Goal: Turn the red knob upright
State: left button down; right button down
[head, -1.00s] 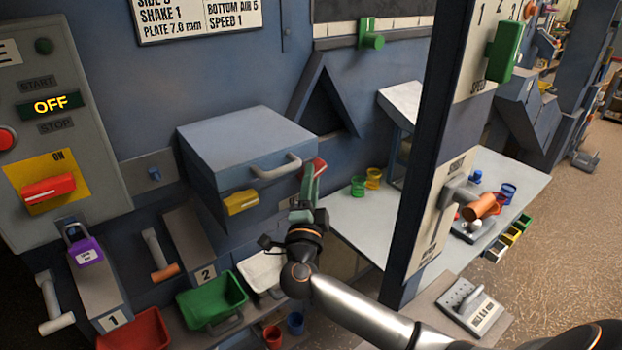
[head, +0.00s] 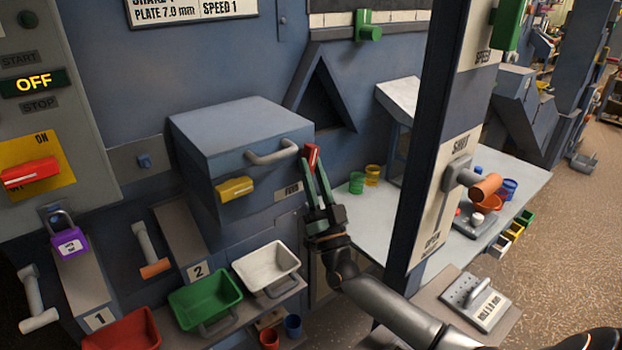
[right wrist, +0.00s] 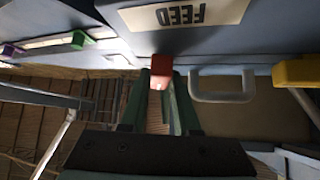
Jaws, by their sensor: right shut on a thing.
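The red knob (head: 313,157) sits at the right edge of the blue-grey box (head: 240,130), beside its grey handle and by the FEED label. In the head view it looks close to upright, with a slight tilt. My right gripper (head: 316,178) reaches up from below, its green fingers shut on the knob. In the right wrist view the knob (right wrist: 162,66) shows as a red block at the fingertips (right wrist: 161,85), below the upside-down FEED label (right wrist: 187,15). The fingers hide part of the knob. My left gripper is not in view.
A grey handle (head: 272,154) and a yellow knob (head: 235,188) are on the box. White (head: 267,268), green (head: 204,297) and red (head: 122,332) bins stand below. A post (head: 433,150) with an orange-ended lever (head: 484,187) rises at right, before a table with cups.

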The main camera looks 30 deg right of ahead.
jog(key=shift+d+f+n+t+y+b, duration=0.15)
jog(key=shift+n+t+y+b, duration=0.25)
jog(key=shift+n+y, duration=1.6)
jog(key=shift+n, duration=0.3)
jog(key=c, duration=0.6)
grip_release()
jog(key=shift+c, duration=0.2)
jog(key=b+v, duration=0.1)
jog(key=v, duration=0.1)
jog(key=shift+s+f, duration=0.2)
jog(key=shift+f, duration=0.1)
jog(key=s, duration=1.2)
jog(key=shift+a, duration=0.2)
jog(key=shift+s+r, duration=0.1)
jog(key=shift+s, duration=0.05)
